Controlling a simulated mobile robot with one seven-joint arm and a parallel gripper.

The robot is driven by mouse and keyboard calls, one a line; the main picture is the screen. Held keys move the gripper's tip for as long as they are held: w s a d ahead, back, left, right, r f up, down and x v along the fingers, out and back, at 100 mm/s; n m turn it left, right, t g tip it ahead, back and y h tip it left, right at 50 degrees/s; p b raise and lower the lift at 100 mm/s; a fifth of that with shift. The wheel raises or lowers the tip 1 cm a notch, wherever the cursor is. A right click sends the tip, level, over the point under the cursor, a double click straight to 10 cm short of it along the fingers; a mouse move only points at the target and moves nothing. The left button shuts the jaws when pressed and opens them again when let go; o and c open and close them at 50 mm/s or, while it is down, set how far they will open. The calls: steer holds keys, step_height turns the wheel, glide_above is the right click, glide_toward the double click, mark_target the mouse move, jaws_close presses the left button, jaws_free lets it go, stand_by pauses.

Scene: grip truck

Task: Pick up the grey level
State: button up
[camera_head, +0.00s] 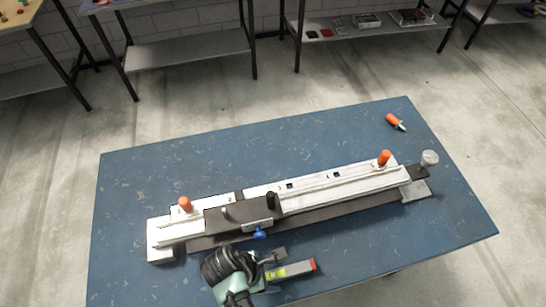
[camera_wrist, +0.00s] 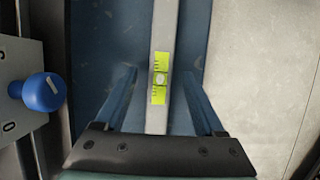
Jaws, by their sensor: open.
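The grey level (camera_head: 296,268) lies on the blue worktable near its front edge, with a red end cap and a yellow-green vial. In the wrist view, the level (camera_wrist: 160,120) runs lengthwise up the picture between the two fingers, with its bubble window facing the camera. My gripper (camera_head: 274,264) is open over the left part of the level in the head view. In the wrist view, my gripper (camera_wrist: 160,72) has one finger on each side of the level, with a gap on both sides. My wrist hides the level's left end in the head view.
A long white and black rail fixture (camera_head: 330,186) with orange handles lies just behind the level. Its blue knob (camera_head: 259,233) is close to my gripper; the knob (camera_wrist: 45,92) also shows at left in the wrist view. An orange-handled tool (camera_head: 395,121) lies at the table's far right.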

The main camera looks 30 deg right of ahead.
steer(key=shift+x, duration=0.8)
jaws_close()
